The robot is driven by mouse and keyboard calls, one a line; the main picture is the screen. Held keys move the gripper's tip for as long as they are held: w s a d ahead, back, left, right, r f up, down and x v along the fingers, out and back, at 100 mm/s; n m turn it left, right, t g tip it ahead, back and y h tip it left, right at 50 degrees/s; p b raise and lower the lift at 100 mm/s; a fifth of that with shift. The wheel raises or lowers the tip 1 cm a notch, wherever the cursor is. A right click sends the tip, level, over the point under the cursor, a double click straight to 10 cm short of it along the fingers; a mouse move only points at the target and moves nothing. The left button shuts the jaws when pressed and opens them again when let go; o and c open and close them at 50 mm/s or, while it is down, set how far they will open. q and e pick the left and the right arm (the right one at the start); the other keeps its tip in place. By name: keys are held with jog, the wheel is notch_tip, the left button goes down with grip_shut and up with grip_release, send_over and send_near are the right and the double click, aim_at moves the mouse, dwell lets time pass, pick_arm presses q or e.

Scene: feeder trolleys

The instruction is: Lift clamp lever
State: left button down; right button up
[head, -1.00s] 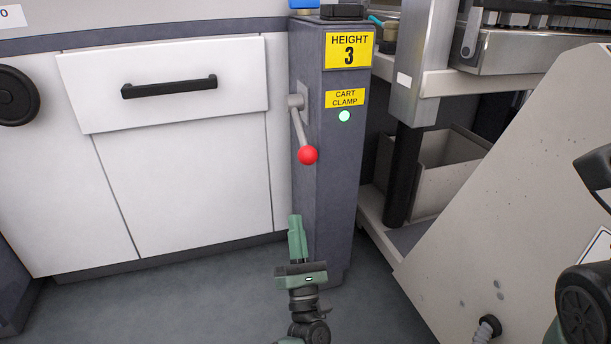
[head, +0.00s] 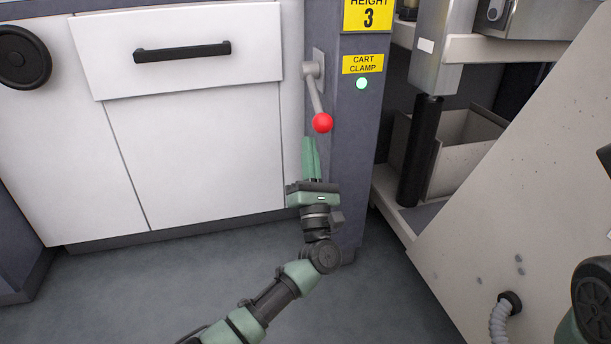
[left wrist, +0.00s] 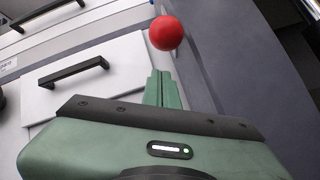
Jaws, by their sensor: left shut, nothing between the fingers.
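The clamp lever (head: 315,92) is a grey handle with a red ball knob (head: 322,122), mounted on the side of the dark post (head: 355,150). It hangs down and slightly right from its pivot. A yellow CART CLAMP label (head: 362,64) and a lit green lamp (head: 361,84) are beside it. My left gripper (head: 310,142) is shut and empty, with its fingertips pointing up just below the knob. In the left wrist view the red knob (left wrist: 166,33) appears just beyond the shut fingertips (left wrist: 160,78). Whether they touch is unclear. My right gripper is not visible.
A white cabinet (head: 190,150) with a black drawer handle (head: 182,52) is left of the post. A slanted beige panel (head: 530,170) and a shelf with a grey bin (head: 465,150) are to the right. Open floor (head: 150,290) lies in front.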

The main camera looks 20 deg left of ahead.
pick_arm(q)
jog(key=shift+s+d+r, duration=0.1)
jog(key=shift+d+r, duration=0.5)
jog(key=shift+r, duration=0.2)
